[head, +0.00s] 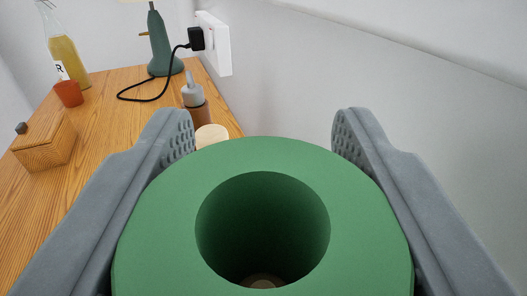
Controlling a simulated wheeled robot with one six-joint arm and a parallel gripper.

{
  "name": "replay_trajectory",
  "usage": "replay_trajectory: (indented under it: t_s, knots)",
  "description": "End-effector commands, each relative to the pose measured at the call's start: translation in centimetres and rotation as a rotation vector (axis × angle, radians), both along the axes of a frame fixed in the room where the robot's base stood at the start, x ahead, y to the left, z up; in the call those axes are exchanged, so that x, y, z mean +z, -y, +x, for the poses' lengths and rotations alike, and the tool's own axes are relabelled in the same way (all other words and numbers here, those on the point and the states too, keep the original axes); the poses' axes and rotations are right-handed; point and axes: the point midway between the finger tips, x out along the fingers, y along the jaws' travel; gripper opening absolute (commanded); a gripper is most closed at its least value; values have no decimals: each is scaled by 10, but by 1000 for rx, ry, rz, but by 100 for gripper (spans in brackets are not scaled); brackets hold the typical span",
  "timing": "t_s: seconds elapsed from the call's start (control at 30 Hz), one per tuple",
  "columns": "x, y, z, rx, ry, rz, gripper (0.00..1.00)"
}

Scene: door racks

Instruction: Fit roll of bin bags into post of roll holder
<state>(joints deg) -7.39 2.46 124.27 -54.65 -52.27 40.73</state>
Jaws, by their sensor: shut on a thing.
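My gripper (263,150) is shut on the green roll of bin bags (160,225), with one grey finger on each side of it. The roll fills the lower middle of the head view, and its round hollow core faces the camera. A small brownish round patch (264,282) shows at the bottom of the core; I cannot tell whether it is the post. The roll holder is not clearly seen. A pale round wooden top (211,135) shows just behind the roll's upper left edge, partly hidden; I cannot tell what it belongs to.
A wooden surface (110,150) runs along a pale wall (290,85) at the right. On it stand a brown bottle with a grey top (195,100), a wooden box (45,145), a red cup (68,93), a yellow-filled bottle (65,55) and a corded green lamp (160,45).

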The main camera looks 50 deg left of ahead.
Motion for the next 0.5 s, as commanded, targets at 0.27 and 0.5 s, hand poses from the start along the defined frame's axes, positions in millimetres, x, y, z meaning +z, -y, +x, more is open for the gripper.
replay_trajectory:
  t_s: [0.27,0.5]
  knots:
    - [-6,0,0,0,-1,1,7]
    - [-11,0,0,0,-1,0,7]
